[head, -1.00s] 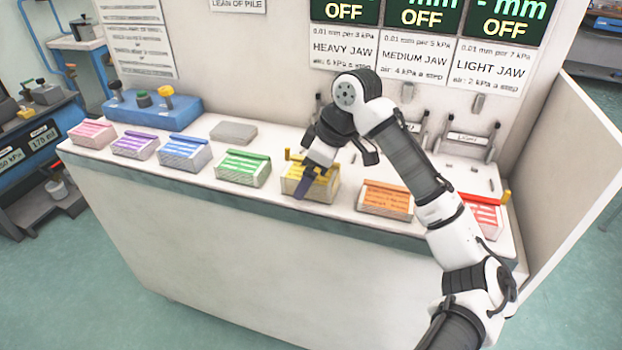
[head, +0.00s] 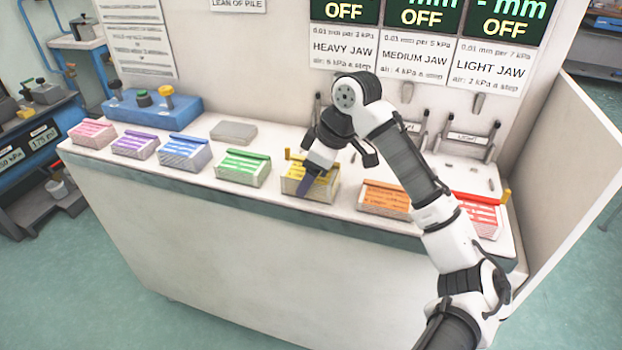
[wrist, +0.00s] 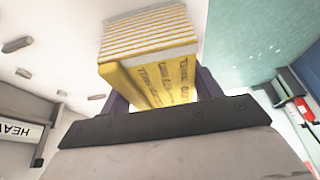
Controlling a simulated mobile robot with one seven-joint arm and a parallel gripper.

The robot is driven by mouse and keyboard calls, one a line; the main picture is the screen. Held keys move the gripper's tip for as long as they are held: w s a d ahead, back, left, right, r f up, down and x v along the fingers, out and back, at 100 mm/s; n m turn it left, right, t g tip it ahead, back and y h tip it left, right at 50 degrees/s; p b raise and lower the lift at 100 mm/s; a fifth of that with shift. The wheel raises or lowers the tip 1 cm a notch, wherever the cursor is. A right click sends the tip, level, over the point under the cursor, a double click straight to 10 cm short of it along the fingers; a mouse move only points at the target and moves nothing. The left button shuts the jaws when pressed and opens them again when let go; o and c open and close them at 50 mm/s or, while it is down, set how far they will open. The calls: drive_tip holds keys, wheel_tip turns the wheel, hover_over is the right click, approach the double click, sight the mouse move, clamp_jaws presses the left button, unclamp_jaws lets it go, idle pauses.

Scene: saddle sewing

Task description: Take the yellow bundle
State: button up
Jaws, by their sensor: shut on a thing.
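The yellow bundle (head: 322,187) is a block of white layers with a yellow printed top. It stands in the row on the white bench top, between the green and orange bundles. My gripper (head: 308,183) is over it, with a dark finger down its front side. In the wrist view the yellow bundle (wrist: 150,55) sits between the two dark fingers, and my gripper (wrist: 160,90) is shut on it. The bundle's far side is hidden by my gripper in the head view. I cannot tell whether it touches the bench.
A green bundle (head: 243,167) stands to the left and an orange bundle (head: 385,198) to the right. A red bundle (head: 482,214) is further right by the side panel (head: 565,160). A grey flat block (head: 233,132) lies behind. Blue, purple and pink bundles line the left.

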drive_tip(key=c, duration=0.3)
drive_tip(key=shift+r, duration=0.15)
